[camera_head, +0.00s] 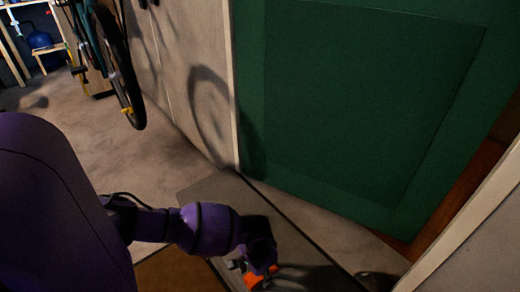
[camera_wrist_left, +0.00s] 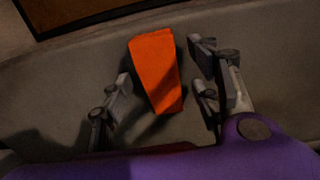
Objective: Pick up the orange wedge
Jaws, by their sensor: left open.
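The orange wedge (camera_wrist_left: 156,72) lies on a grey surface in the left wrist view, between the two open fingers of my left gripper (camera_wrist_left: 162,82). Gaps show on both sides of it, and the fingers do not appear to touch it. In the head view, part of the orange wedge (camera_head: 254,280) shows at the bottom, just below my left gripper (camera_head: 252,270). The gripper and the frame edge hide some of it. My right gripper is in neither view.
The grey surface (camera_head: 217,187) is long and runs beside a green door (camera_head: 360,100). A brown mat or panel (camera_head: 180,272) lies to its left. A bicycle (camera_head: 118,62) is at the upper left, with open concrete floor (camera_head: 60,110) near it.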

